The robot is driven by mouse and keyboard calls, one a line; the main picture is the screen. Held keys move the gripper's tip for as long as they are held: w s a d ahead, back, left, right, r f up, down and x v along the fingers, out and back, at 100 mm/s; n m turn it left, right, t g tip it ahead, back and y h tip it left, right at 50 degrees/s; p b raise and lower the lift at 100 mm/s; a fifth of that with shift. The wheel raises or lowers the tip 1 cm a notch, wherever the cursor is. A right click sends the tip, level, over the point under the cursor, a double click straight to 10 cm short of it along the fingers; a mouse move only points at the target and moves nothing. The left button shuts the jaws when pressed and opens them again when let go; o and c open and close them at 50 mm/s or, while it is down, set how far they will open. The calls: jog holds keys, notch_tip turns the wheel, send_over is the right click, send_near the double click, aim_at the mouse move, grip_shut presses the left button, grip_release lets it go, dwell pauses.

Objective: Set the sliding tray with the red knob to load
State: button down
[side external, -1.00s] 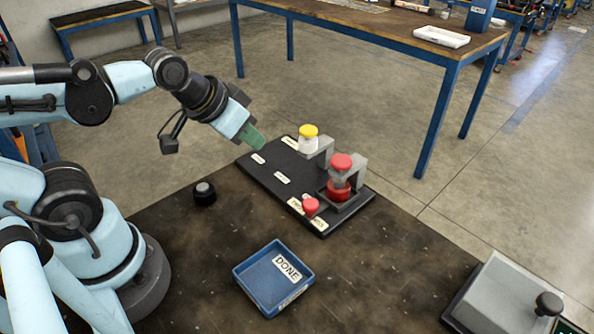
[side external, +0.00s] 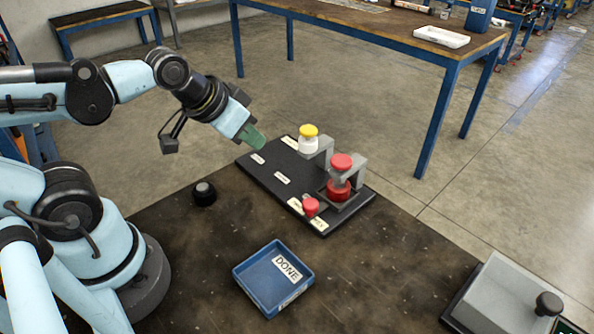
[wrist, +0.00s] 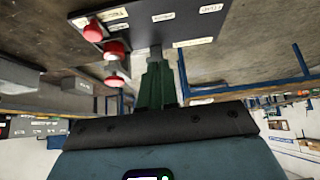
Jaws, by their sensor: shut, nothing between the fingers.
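The red knob (side external: 311,206) stands at the front edge of the black board (side external: 262,182), beside small white labels too small to read. Right behind it is a dark square tray (side external: 350,205) with a red round piece (side external: 338,189) on it. A grey bracket (side external: 358,172) with a red cap (side external: 341,161) stands over that piece. My gripper (side external: 258,142) is shut and empty, above the board's far left end, apart from the knob. In the wrist view my gripper's green fingers (wrist: 156,82) are together, and red round parts show left of them; which one is the knob is unclear.
A second grey bracket with a yellow-topped white piece (side external: 308,138) stands farther back on the board. A blue DONE tray (side external: 262,295) lies in front. A black knob (side external: 204,193) is left of the board. A grey box (side external: 510,300) sits front right.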

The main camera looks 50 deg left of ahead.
dwell(0.3)
jog(key=c, duration=1.5)
grip_release()
jog(key=shift+w+d, duration=0.1)
jog(key=shift+d, duration=0.05)
jog(key=shift+o, duration=1.3)
jog(key=shift+w+d+r+g, duration=0.15)
jog(key=shift+d+r+g, duration=0.1)
jog(key=shift+d+g, duration=0.05)
jog(key=o, duration=0.5)
jog(key=d+g, duration=0.1)
jog(key=w+d+r+m, duration=0.1)
jog(key=shift+w+d+g+h, duration=0.15)
jog(key=shift+d+g+h, duration=0.15)
jog(key=shift+g, duration=0.1)
jog(key=shift+c, duration=0.2)
jog(key=m+g, duration=0.2)
jog(key=g, duration=0.3)
send_over(309, 203)
jog(key=shift+f, duration=5.55)
grip_shut()
